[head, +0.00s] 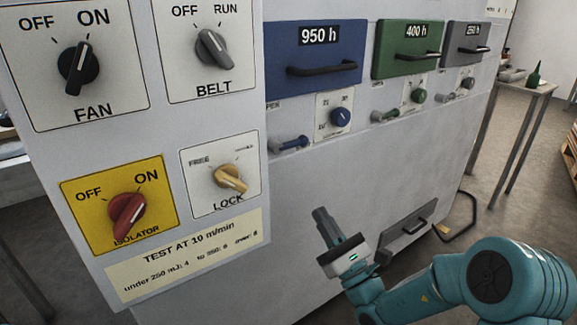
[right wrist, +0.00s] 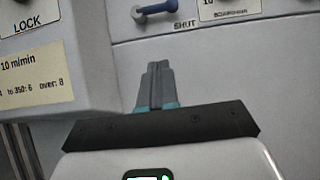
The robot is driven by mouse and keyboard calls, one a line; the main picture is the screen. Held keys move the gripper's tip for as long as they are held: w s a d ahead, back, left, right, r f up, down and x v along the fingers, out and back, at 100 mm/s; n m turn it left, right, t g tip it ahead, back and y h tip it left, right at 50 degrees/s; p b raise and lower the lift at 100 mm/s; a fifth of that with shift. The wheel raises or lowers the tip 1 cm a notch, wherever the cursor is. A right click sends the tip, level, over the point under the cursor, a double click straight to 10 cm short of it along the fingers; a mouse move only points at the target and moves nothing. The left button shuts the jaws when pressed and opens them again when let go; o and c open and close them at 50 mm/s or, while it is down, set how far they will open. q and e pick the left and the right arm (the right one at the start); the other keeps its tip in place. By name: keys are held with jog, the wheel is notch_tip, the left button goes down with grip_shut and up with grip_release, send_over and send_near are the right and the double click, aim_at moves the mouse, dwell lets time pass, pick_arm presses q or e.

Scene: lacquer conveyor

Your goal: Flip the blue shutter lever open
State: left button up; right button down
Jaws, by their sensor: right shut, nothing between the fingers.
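The blue shutter lever (head: 290,143) sits on the machine front below the blue 950 h drawer (head: 315,55). My left gripper is out of view.
A control box with FAN, BELT, ISOLATOR and LOCK knobs (head: 229,178) juts out left of the lever. A blue dial (head: 340,117) is right of the lever. Green (head: 387,113) and grey levers (head: 447,97) stand further right.

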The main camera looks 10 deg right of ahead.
aim_at(289, 143)
jog(key=w+a+r, duration=0.1)
jog(key=w+r, duration=0.2)
jog(key=w+r+b, duration=0.1)
jog(key=w+r, duration=0.1)
jog(key=r, duration=0.1)
jog(key=w+a+r, duration=0.1)
jog(key=w+r, duration=0.2)
jog(key=shift+w+a+r+b, duration=0.3)
jog(key=shift+b, duration=0.1)
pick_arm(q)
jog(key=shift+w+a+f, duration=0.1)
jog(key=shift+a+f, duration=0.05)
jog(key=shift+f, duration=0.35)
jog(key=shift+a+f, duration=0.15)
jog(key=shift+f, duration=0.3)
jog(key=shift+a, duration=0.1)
pick_arm(e)
jog(key=shift+d, duration=0.2)
jog(key=shift+a+r+n+g+y, duration=0.15)
jog(key=shift+n+g+y, duration=0.25)
jog(key=shift+n+y, duration=0.5)
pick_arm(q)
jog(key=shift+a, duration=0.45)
pick_arm(e)
jog(key=shift+n, duration=0.4)
